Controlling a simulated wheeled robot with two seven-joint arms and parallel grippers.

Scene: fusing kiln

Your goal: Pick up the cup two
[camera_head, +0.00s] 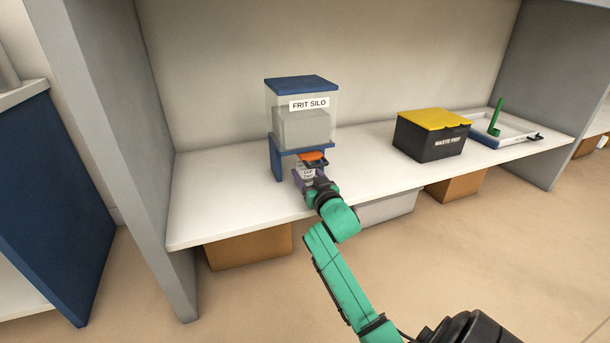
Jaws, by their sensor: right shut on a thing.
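The cup (305,173) is a small pale cup with dark lettering, of which "CUP" can be read. It stands under the frit silo (303,115), below the orange part (313,158) at the silo's outlet. My right gripper (308,180) reaches in from the front and is shut on the cup. The gripper hides part of the cup, and I cannot tell whether the cup touches the shelf. My left gripper is out of view.
The silo's blue frame stands on the white shelf (215,200). A black waste frit bin (430,142) with a yellow lid is to the right. Beyond it lies a tray (512,134) with a green upright tool (496,116). Grey side walls bound the shelf.

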